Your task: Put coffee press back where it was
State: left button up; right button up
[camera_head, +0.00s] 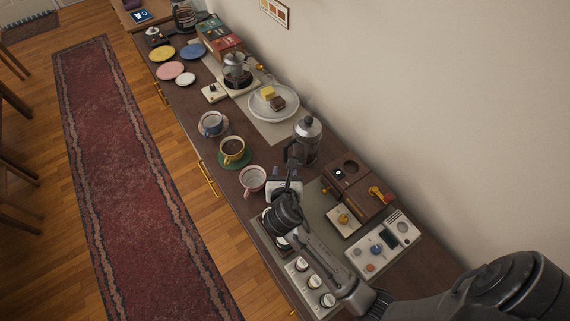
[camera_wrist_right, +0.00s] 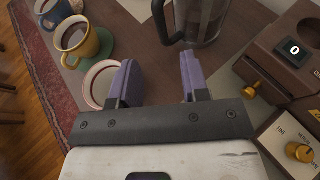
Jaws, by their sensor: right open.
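The coffee press (camera_head: 307,143), a clear glass cylinder with a domed steel lid and dark handle, stands upright on the dark counter near the wall. Its lower glass and handle also show at the top of the right wrist view (camera_wrist_right: 207,22). My right gripper (camera_head: 285,176) is open and empty, just in front of the press. In the wrist view, its two purple-padded fingers (camera_wrist_right: 157,80) point towards the press, with the handle beyond the fingertips and not between them. My left gripper is in neither view.
A pink-white cup (camera_head: 252,179) is close left of my right gripper. A yellow cup (camera_head: 232,148) on a green saucer and a blue cup (camera_head: 211,123) stand farther left. A wooden grinder-like box (camera_head: 352,172) and a switch panel (camera_head: 384,246) crowd the right.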

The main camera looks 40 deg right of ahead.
jog(key=s+f+m+g+y, duration=0.1)
jog(key=s+m, duration=0.3)
jog(key=s+f+m+g+y, duration=0.1)
jog(key=s+f+m, duration=0.1)
jog(key=s+m, duration=0.2)
jog(key=s+a+f+m+g+y, duration=0.1)
jog(key=s+f+m+y, duration=0.1)
jog(key=s+m, duration=0.3)
jog(key=shift+f, duration=0.15)
jog(key=s+m, duration=0.1)
jog(key=m, duration=0.1)
jog(key=s+a+m+g+y, duration=0.1)
jog(key=s, duration=0.1)
jog(key=s+m+y, duration=0.1)
jog(key=s+m, duration=0.1)
jog(key=shift+s+a+f+m+g, duration=0.1)
jog(key=shift+a+f+m+g, duration=0.05)
jog(key=shift+f+m+g, duration=0.2)
jog(key=s+m+y, duration=0.1)
jog(key=s+m, duration=0.1)
jog(key=s+a+m+g, duration=0.1)
jog(key=s+m, duration=0.1)
jog(key=s+a+m+y, duration=0.1)
jog(key=s+m, duration=0.1)
jog(key=shift+s+a+r+g+y, duration=0.2)
jog(key=shift+s+g+y, duration=0.1)
jog(key=shift+s+g, duration=0.1)
jog(key=shift+s+a+r+m, duration=0.15)
jog(key=shift+s+a+m, duration=0.05)
jog(key=shift+s+m, duration=0.45)
